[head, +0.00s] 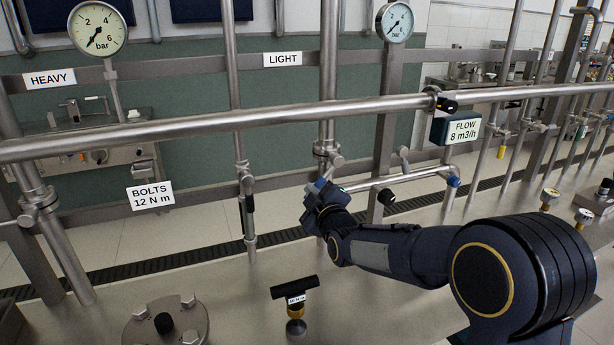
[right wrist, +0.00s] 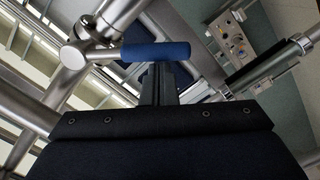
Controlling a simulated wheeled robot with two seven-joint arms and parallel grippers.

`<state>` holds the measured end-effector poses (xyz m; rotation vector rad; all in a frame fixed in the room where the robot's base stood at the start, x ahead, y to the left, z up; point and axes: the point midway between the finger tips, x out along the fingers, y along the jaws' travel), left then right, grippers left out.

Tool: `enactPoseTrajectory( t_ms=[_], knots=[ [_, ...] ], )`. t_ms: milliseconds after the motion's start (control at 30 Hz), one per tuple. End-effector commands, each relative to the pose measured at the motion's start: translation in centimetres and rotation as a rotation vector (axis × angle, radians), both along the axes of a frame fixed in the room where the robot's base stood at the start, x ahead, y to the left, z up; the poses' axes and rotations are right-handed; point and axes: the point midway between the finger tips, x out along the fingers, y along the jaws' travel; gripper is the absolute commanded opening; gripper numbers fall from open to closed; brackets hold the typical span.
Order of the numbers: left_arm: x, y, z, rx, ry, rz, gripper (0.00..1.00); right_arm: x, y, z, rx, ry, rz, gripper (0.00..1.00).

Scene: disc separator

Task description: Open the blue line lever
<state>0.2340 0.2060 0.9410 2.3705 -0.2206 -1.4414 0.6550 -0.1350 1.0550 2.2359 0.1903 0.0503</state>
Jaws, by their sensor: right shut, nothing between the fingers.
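The blue line lever shows in the right wrist view as a thick blue grip (right wrist: 155,51) on a steel stem, lying across the picture just past my fingertips. In the head view a small bit of blue (head: 320,183) shows at my right gripper (head: 314,190). My right gripper is shut with nothing between its fingers, and its fingers also show in the right wrist view (right wrist: 158,75). The fingertips are right at the blue grip; I cannot tell whether they touch it. My left gripper is not in view.
A long steel pipe (head: 270,115) crosses above my right gripper. A vertical pipe with a dark lever (head: 249,215) stands to its left. A branch pipe with a blue end (head: 453,181) is to its right. A black T-handle (head: 294,286) stands in front.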

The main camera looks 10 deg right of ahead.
Motion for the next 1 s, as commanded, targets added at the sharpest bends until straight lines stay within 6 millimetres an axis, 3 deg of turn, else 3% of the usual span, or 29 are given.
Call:
enactPoseTrajectory(
  t_ms=[100, 500, 1000],
  knots=[
    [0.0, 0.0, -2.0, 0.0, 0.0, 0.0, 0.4, 0.1, -0.7, -1.5, -0.11, -0.02, -0.001, 0.0],
    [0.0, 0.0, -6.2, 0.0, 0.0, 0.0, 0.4, 0.6, -3.4, -3.4, -0.455, -0.088, -0.002, 0.0],
    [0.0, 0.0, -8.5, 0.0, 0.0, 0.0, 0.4, 1.0, -5.3, -3.7, -0.676, -0.132, -0.004, 0.0]
  ],
)
